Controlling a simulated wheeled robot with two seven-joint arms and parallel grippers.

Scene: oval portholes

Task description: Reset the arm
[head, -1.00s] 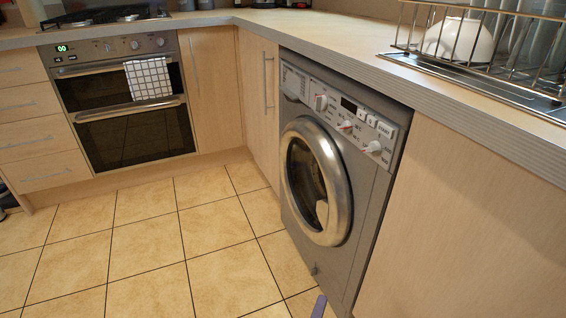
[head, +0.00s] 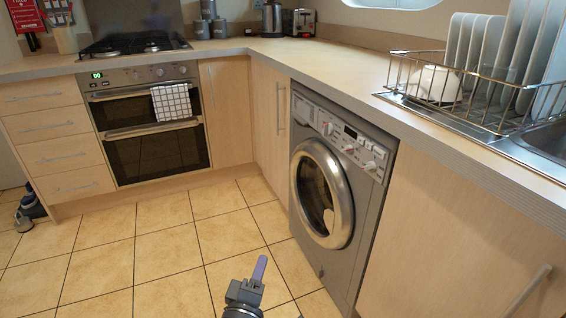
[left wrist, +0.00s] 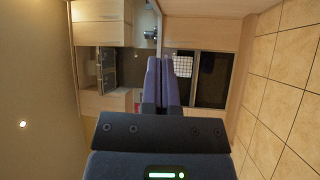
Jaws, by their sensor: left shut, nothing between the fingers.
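My left gripper (head: 259,270) is at the bottom middle of the head view, above the tiled floor and in front of the washing machine (head: 322,195). Its purple fingers are together and hold nothing. They also show shut in the left wrist view (left wrist: 166,75), where the room appears turned on its side. The gripper is apart from the washing machine and cabinets. My right gripper does not show in either view.
A worktop (head: 330,64) runs along the back and right. A wire dish rack (head: 470,95) with plates stands beside the sink. The oven (head: 150,125) has a checked towel (head: 171,101). The floor (head: 120,255) at left is mostly clear.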

